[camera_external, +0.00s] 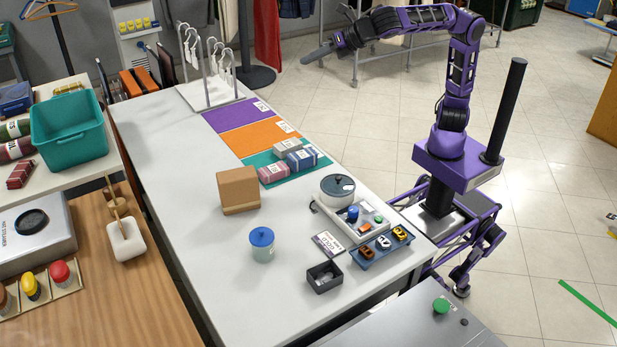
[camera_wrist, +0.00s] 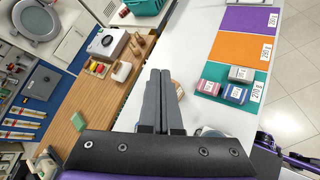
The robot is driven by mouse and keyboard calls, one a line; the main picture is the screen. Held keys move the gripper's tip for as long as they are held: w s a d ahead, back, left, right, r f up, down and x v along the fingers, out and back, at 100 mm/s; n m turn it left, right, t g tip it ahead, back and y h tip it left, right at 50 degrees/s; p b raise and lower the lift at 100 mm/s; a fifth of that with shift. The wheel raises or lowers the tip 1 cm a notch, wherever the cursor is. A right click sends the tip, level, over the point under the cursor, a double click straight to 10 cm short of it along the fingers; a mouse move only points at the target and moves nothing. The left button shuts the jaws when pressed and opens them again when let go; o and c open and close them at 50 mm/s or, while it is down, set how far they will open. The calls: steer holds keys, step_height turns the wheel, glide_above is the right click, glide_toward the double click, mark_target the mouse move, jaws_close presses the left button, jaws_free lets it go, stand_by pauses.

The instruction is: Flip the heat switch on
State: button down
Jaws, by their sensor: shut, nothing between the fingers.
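No part is clearly labelled as the heat switch, and I cannot tell which one it is. A white wall unit (camera_external: 136,20) with small coloured knobs is at the upper left of the external view. A pale box with a black round top part (camera_external: 30,236) and partly readable lettering, perhaps "hot steamer", sits on the wooden counter. It also shows in the wrist view as a white box (camera_wrist: 108,42). My gripper (camera_external: 306,60) is raised beyond the far side of the white table, touching nothing. Its fingers (camera_wrist: 160,74) are together and empty in the wrist view.
A teal bin (camera_external: 70,145) stands left. The table's left half is mostly clear.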

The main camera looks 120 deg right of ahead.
steer(key=a+f+g+y, duration=0.2)
steer(key=a+f, duration=0.4)
steer(key=f, duration=0.4)
steer(key=a+f+g+y, duration=0.2)
steer(key=a+f, duration=0.3)
steer(key=f, duration=0.4)
steer(key=m+g+y, duration=0.2)
steer(key=g+y, duration=0.3)
glide_above(369, 224)
steer(key=w, duration=0.2)
step_height(369, 224, down, 12)
steer(key=shift+w+a, duration=0.1)
steer(key=shift+w, duration=0.1)
steer(key=f+b, duration=0.1)
steer(key=f, duration=0.3)
steer(key=s+f+b, duration=0.1)
steer(key=f, duration=0.4)
steer(key=f+b, duration=0.1)
steer(key=f, duration=0.3)
steer(key=shift+s+f, duration=0.35)
steer(key=shift+f, duration=0.05)
steer(key=shift+s+f, duration=0.15)
steer(key=shift+f, duration=0.15)
